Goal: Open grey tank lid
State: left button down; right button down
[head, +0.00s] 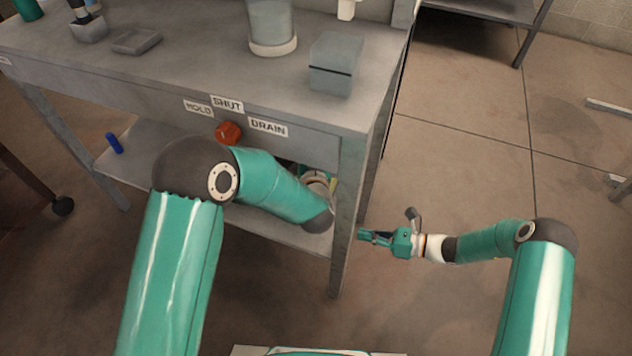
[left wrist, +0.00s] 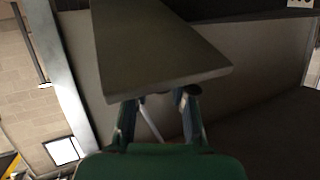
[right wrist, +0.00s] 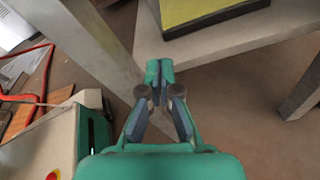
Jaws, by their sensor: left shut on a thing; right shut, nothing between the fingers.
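A grey box (head: 335,65) with a dark seam below its top stands at the right end of the table; its top looks closed. I cannot tell whether it is the grey tank. My left arm reaches under the tabletop, and its gripper is hidden in the head view. In the left wrist view my left gripper (left wrist: 160,100) is shut on the near end of a grey slab (left wrist: 155,50); I cannot tell whether this is the lid. My right gripper (head: 364,235) is shut and empty beside the table's front right leg; it also shows in the right wrist view (right wrist: 159,72).
The table (head: 190,68) carries a glass cylinder (head: 271,25) and a small tray (head: 136,41). A red knob (head: 228,132) sits on its front. The lower shelf (head: 75,160) holds a blue object (head: 114,143). A yellow-topped box (right wrist: 205,12) shows on a shelf.

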pick_arm(q)
jog(key=shift+d, duration=0.15)
jog(key=shift+f, duration=0.1)
pick_arm(e)
jog(key=w+a+r+m+t+y, duration=0.1)
jog(key=w+a+r, duration=0.1)
jog(key=a+r, duration=0.2)
jog(key=w+a+r+m+t+y, duration=0.1)
jog(key=w+a+r+t, duration=0.1)
jog(key=w+a+r, duration=0.1)
jog(key=w+a+r+m+t+y, duration=0.1)
jog(key=w+a+r, duration=0.1)
jog(key=a+r, duration=0.3)
jog(key=shift+x, duration=1.15)
jog(key=shift+f, duration=0.2)
